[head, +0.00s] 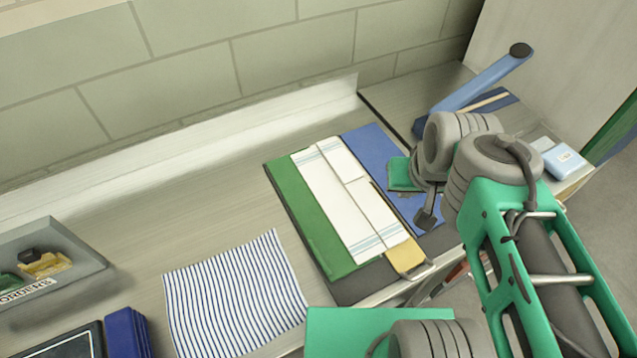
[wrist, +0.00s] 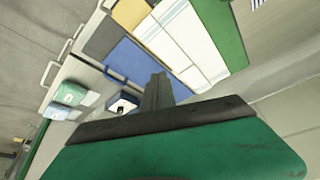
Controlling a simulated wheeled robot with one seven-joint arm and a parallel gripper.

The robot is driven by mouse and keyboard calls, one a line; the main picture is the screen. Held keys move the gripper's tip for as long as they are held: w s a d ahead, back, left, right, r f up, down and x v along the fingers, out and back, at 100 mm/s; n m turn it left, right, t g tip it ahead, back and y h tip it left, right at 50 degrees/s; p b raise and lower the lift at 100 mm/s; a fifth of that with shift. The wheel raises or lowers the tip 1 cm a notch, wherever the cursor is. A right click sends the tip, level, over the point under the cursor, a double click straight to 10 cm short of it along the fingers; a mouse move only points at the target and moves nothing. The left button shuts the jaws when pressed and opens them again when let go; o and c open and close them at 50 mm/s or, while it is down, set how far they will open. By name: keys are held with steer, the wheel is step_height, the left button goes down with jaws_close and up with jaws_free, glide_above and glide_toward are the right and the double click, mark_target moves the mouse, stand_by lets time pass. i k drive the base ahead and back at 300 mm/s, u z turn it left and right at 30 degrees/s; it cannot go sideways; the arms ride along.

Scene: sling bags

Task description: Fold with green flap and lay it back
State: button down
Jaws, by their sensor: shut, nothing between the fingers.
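A folding board lies flat on the counter, with a green flap (head: 305,221) on its left side and a blue flap (head: 371,145) on its right. The green flap also shows at the upper right of the wrist view (wrist: 226,38). A white cloth with thin blue-green stripes (head: 345,195) lies folded along the board's middle, beside the green flap. A yellow flap (head: 406,257) shows at the cloth's near end. My gripper (head: 427,217) is shut and empty over the blue side, apart from the green flap. It also shows in the wrist view (wrist: 157,90). My arm hides part of the blue flap.
A blue-striped cloth (head: 235,297) lies flat on the left. A grey tray (head: 50,262) and dark blue block (head: 126,331) are further left. A blue tube (head: 485,83) and light blue packet (head: 564,161) are on the right. Counter behind the striped cloth is clear.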

mark_target(336, 261)
steer(key=u, duration=1.05)
steer(key=k, duration=0.25)
steer(key=z, duration=0.1)
